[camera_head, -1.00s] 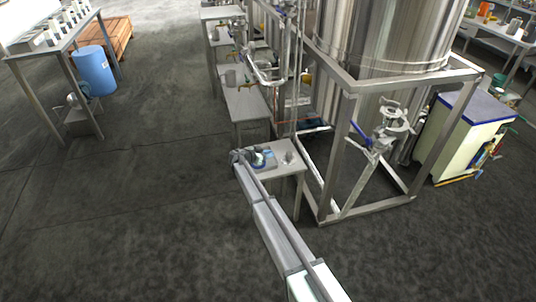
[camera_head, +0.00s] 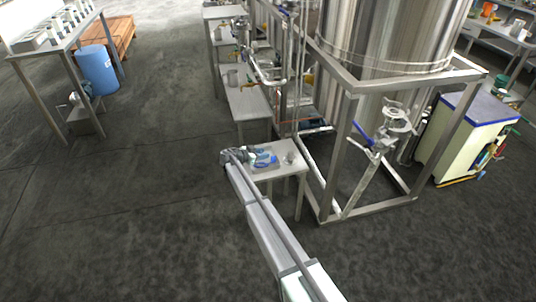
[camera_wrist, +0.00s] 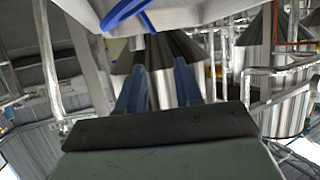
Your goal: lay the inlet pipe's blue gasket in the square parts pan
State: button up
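My gripper (camera_wrist: 160,75) shows in the wrist view as two blue fingers standing apart, with nothing seen between them. In the head view my gripper (camera_head: 266,160) is at the small metal table, low over its left part. A blue curved band, which looks like part of the blue gasket (camera_wrist: 122,13), crosses the top of the wrist view beyond the fingertips, against a pale grey surface. The rest of it is cut off by the frame. In the head view the gasket cannot be told apart from the blue fingers. The square parts pan is not clearly made out there.
The small table (camera_head: 284,170) stands beside the steel tank frame (camera_head: 345,150). A small grey item (camera_head: 289,158) sits on its right part. A valve assembly (camera_head: 385,135) juts out from the tank. The floor (camera_head: 130,210) at left is clear.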

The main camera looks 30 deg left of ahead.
jog(key=v, duration=0.6)
jog(key=shift+s, duration=0.15)
jog(key=d+f+g+h, duration=0.1)
jog(key=d+f, duration=0.3)
jog(key=d, duration=0.4)
jog(key=d+f+g, duration=0.2)
jog(key=d+f, duration=0.1)
jog(key=d, duration=0.5)
jog(key=s+d+f+n+g, duration=0.15)
jog(key=s+d+f, duration=0.25)
jog(key=d, duration=0.8)
jog(key=s+d+f+g+h, duration=0.1)
jog(key=s+d+f+g, duration=0.3)
jog(key=d, duration=0.8)
jog(key=s+d+f+n+g, duration=0.15)
jog(key=s+d+f, duration=0.3)
jog(key=d, duration=0.75)
jog(key=s+d+f+g+y, duration=0.25)
jog(key=s+d+g, duration=0.25)
jog(key=s+d, duration=1.1)
jog(key=s+d+r+g+y, duration=0.1)
jog(key=s+d+g+y, duration=0.1)
jog(key=s, duration=1)
jog(key=s+d+r+n+g+y, duration=0.1)
jog(key=s+d, duration=0.3)
jog(key=s, duration=0.8)
jog(key=shift+s+r+g+y, duration=0.2)
jog(key=shift+r+g+y, duration=0.5)
jog(key=shift+y, duration=0.05)
